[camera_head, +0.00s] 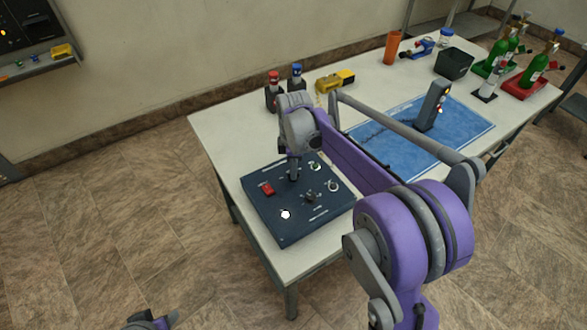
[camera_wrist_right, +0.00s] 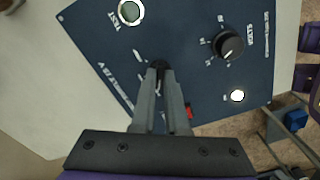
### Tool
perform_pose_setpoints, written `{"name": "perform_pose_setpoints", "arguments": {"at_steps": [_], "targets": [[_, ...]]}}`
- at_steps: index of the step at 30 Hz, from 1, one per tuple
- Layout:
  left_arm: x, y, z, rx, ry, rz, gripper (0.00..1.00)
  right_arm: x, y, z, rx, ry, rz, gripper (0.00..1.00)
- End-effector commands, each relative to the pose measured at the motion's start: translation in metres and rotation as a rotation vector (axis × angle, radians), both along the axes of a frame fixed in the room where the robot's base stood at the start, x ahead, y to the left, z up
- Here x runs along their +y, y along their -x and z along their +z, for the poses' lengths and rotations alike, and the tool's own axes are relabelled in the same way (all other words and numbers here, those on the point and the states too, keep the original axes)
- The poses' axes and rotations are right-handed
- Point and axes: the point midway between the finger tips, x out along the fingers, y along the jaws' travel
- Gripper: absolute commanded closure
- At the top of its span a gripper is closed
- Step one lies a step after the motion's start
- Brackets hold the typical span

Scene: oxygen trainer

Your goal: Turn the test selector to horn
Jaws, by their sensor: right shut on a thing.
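The dark blue control panel (camera_head: 262,215) lies on the near left end of the white table; it also fills much of the right wrist view (camera_wrist_right: 200,75). My right gripper (camera_head: 293,177) points down at the panel's upper middle. In the right wrist view its fingers (camera_wrist_right: 160,66) are closed together on a small dark knob, seemingly the test selector, which they mostly hide. White marks lie around the fingertips; I cannot read which one the selector points to. Part of my left gripper (camera_head: 152,320) shows at the bottom edge of the head view, its fingers unclear.
The panel also bears a red switch (camera_head: 267,189), a black dial (camera_wrist_right: 228,44), a lit white lamp (camera_wrist_right: 237,95) and a ringed round fitting (camera_wrist_right: 130,12). Two dark bottles (camera_head: 272,95) and a yellow device (camera_head: 336,81) stand behind. A blue mat (camera_head: 465,125) lies to the right.

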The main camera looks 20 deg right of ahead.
Motion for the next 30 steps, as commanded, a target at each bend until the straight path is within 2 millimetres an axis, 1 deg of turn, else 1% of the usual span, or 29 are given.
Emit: {"name": "perform_pose_setpoints", "arguments": {"at_steps": [1,2,6,7,14,17,20,30], "targets": [[0.0,0.0,0.0,0.0,0.0,0.0,0.5,0.0,0.0,0.0,-0.001,0.0,0.0,1.0],[0.0,0.0,0.0,0.0,0.0,0.0,0.5,0.0,0.0,0.0,-0.001,0.0,0.0,0.85],[0.0,0.0,0.0,0.0,0.0,0.0,0.5,0.0,0.0,0.0,-0.001,0.0,0.0,0.59],[0.0,0.0,0.0,0.0,0.0,0.0,0.5,0.0,0.0,0.0,-0.001,0.0,0.0,0.58],[0.0,0.0,0.0,0.0,0.0,0.0,0.5,0.0,0.0,0.0,0.0,0.0,-0.001,0.58],[0.0,0.0,0.0,0.0,0.0,0.0,0.5,0.0,0.0,0.004,0.0,0.0,-0.001,0.58],[0.0,0.0,0.001,-0.001,0.0,0.0,0.5,0.0,0.0,0.016,0.0,0.0,-0.001,0.58],[0.0,-0.001,0.007,-0.003,0.0,0.0,0.5,0.0,0.0,0.083,-0.001,0.0,-0.001,0.58]]}}
